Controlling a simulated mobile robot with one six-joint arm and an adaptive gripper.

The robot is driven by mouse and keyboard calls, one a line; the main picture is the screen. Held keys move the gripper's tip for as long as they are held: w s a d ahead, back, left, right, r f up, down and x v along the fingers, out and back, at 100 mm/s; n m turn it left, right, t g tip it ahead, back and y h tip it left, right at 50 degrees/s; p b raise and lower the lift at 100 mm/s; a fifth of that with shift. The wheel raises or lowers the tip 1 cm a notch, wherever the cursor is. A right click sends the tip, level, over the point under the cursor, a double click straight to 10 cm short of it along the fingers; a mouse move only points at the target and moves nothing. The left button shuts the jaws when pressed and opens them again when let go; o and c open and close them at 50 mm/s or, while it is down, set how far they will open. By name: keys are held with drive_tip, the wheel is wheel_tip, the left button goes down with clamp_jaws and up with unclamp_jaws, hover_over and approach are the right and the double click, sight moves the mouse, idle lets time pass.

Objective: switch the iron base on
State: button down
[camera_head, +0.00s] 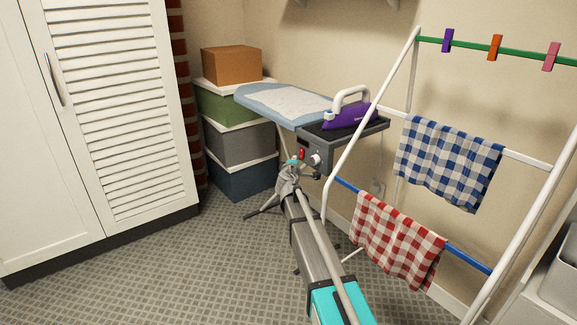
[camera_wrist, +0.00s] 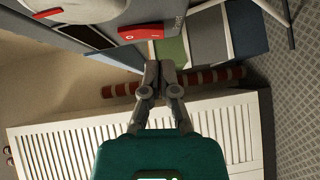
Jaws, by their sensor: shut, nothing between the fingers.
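The iron base (camera_head: 345,142) is a dark grey unit at the end of the ironing board. Its front has a red switch (camera_head: 301,154) and a round white knob (camera_head: 315,160). The purple and white iron (camera_head: 350,113) rests on top. In the wrist view the red switch (camera_wrist: 140,32) is at the top, beside the white knob (camera_wrist: 72,8). My gripper (camera_wrist: 160,68) is shut and empty, its fingertips just below the switch in that picture with a visible gap. In the head view it is small, close under the base's front. The switch position is too small to tell.
A drying rack (camera_head: 372,108) with blue (camera_head: 450,160) and red (camera_head: 395,238) checked cloths stands close right of my arm. The ironing board (camera_head: 285,103) extends behind. Stacked boxes (camera_head: 238,104) and a louvred cupboard (camera_head: 110,100) are left. The floor at left is clear.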

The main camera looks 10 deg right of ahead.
drive_tip(key=shift+w+d+f, duration=0.15)
drive_tip(key=shift+w+d, duration=0.3)
drive_tip(key=shift+d, duration=0.35)
drive_tip(key=shift+w+d+f, duration=0.1)
drive_tip(key=shift+w+d, duration=0.1)
drive_tip(key=shift+d, duration=0.1)
drive_tip(key=shift+s+a, duration=0.1)
drive_tip(key=shift+s+a+f+b, duration=0.15)
drive_tip(key=shift+s+a+b, duration=0.15)
drive_tip(key=shift+a, duration=0.2)
drive_tip(key=a+f+b+v, duration=0.1)
drive_tip(key=a+f+v, duration=0.1)
drive_tip(key=v, duration=0.9)
drive_tip(key=shift+s, duration=0.2)
